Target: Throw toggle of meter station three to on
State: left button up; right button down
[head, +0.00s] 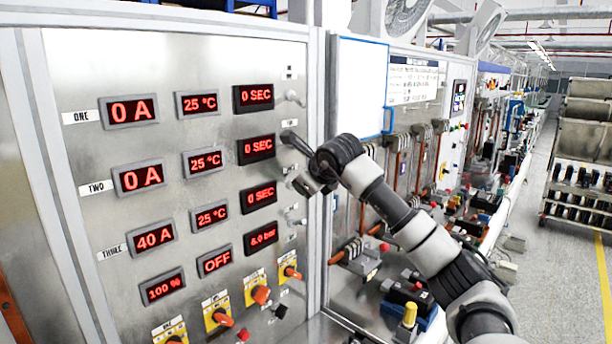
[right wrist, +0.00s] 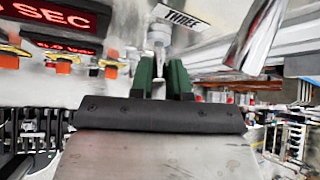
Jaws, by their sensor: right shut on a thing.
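The toggle of meter station three (right wrist: 160,38) is a small pale metal lever under a "THREE" label (right wrist: 182,17) in the right wrist view. My right gripper (right wrist: 163,76) has its green fingers shut on this lever. In the head view my right gripper (head: 303,184) is at the panel's right edge, beside the third row of displays, and it largely hides the toggle. I cannot tell the lever's on or off position. The row-three displays read 40 A (head: 152,239), 25 °C (head: 209,216) and 0 SEC (head: 259,196). My left gripper is not in view.
The toggle of station one (head: 293,97) is higher on the metal panel (head: 200,70). A shiny metal rod (right wrist: 257,35) stands close to my right gripper. Orange rotary knobs (head: 261,295) are lower on the panel. A bench with several devices runs rightward, beside an open aisle.

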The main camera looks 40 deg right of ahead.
jog(key=shift+w+r+g, duration=0.2)
jog(key=shift+r+g, duration=0.25)
jog(key=shift+g, duration=0.65)
jog(key=c, duration=1.1)
grip_release()
